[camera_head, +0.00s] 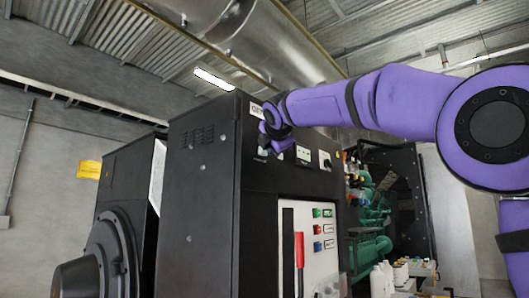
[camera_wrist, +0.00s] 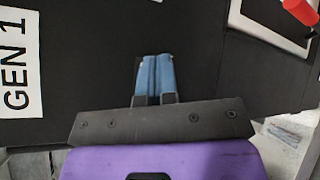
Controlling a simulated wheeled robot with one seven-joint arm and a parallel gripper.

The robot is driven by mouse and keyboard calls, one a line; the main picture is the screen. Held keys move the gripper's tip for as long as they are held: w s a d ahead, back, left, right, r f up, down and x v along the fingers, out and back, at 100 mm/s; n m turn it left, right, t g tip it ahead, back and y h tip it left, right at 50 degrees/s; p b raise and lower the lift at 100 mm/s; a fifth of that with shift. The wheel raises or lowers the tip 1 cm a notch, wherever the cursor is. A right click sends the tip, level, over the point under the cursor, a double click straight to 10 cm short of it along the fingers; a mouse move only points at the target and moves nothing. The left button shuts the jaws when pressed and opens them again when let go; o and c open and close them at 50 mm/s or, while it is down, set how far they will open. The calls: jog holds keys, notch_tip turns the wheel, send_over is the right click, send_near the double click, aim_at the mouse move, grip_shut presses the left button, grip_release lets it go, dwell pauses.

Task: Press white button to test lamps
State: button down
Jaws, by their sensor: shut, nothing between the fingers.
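The black generator cabinet (camera_head: 262,215) stands in the middle of the head view. Its upper front carries small dials, and a white panel (camera_head: 318,262) below holds green, red and blue buttons and a red lever. I cannot make out a white button in either view. My gripper (camera_wrist: 154,80) is shut and empty, its blue fingertips together over the black cabinet face in the wrist view. In the head view my wrist is in front of the upper cabinet and hides part of it. I cannot tell whether the fingertips touch the face.
A "GEN 1" label (camera_wrist: 17,62) is left of my gripper in the wrist view. A white-edged panel (camera_wrist: 272,25) with a red part is at upper right. Green machinery (camera_head: 371,215) and white bottles (camera_head: 381,280) stand right of the cabinet.

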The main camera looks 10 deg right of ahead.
jog(key=shift+s+d, duration=0.3)
jog(key=shift+s, duration=0.1)
jog(key=shift+s+d, duration=0.75)
jog(key=shift+s, duration=0.3)
jog(key=shift+s+d, duration=0.7)
jog(key=shift+s, duration=0.3)
jog(key=s+d+f+m+g, duration=0.2)
jog(key=s+f+m, duration=0.5)
jog(key=s+f, duration=0.5)
jog(key=s+d+f+m+g+y, duration=0.1)
jog(key=s+f+m+g, duration=0.3)
jog(key=f, duration=1.2)
jog(key=s+d+f+m+g+y, duration=0.1)
jog(key=s+f+m+g, duration=0.3)
jog(key=s+f+m, duration=0.7)
jog(key=s+d+f, duration=0.1)
jog(key=s+f, duration=0.3)
jog(key=s, duration=0.4)
jog(key=shift+s+d+m, duration=0.35)
jog(key=shift+m, duration=0.05)
